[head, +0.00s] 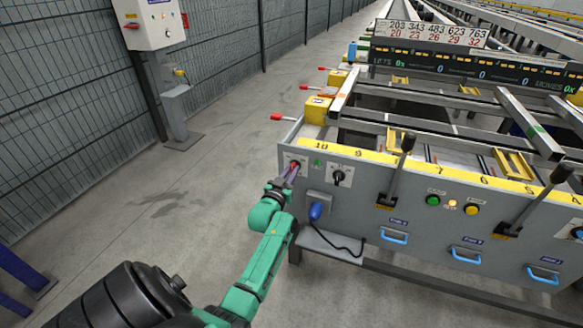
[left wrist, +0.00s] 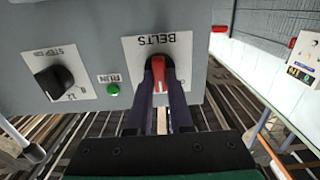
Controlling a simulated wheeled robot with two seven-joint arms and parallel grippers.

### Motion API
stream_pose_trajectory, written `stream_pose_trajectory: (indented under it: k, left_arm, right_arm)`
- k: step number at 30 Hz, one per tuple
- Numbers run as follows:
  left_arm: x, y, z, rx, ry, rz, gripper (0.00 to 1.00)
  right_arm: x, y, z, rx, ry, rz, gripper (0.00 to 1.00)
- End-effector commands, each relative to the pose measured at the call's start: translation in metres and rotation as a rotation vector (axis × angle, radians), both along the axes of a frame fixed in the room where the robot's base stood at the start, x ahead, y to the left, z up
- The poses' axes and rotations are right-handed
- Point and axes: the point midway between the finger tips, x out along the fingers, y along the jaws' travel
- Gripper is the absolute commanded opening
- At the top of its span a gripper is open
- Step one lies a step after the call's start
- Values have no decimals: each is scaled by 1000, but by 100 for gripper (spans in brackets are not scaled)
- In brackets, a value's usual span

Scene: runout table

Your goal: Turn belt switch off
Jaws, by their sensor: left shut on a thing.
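The belt switch is a red rotary handle (left wrist: 159,74) on a white plate marked BELTS (left wrist: 178,48) in the left wrist view. In the head view its plate (head: 291,162) is at the left end of the grey panel. My left gripper (left wrist: 159,80) has its two dark fingers on either side of the red handle and is shut on it. In the head view the left gripper (head: 291,171) reaches the panel from the green arm below. The fingers hide part of the handle. My right gripper is not in view.
A green RUN lamp (left wrist: 113,89) and a black STEP knob (left wrist: 54,83) are beside the switch. A black lever (head: 397,170) and a blue plug (head: 315,211) with a cable are further right. Open floor (head: 150,215) lies left of the table.

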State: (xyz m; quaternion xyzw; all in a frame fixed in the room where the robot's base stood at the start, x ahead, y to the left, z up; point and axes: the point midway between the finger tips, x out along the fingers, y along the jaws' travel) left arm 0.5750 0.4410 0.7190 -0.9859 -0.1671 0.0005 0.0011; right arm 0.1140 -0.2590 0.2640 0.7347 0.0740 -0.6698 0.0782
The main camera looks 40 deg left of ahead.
Motion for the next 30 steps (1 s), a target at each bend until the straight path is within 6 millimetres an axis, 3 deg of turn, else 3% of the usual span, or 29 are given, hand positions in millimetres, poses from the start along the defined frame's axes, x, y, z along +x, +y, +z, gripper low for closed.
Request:
stream_pose_trajectory:
  k: [18, 30]
  left_arm:
    - [-1, 2, 0, -532, -186, 0, 0]
    - [-1, 3, -1, -727, -253, 0, 0]
  right_arm:
    - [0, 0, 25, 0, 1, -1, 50]
    - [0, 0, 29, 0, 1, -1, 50]
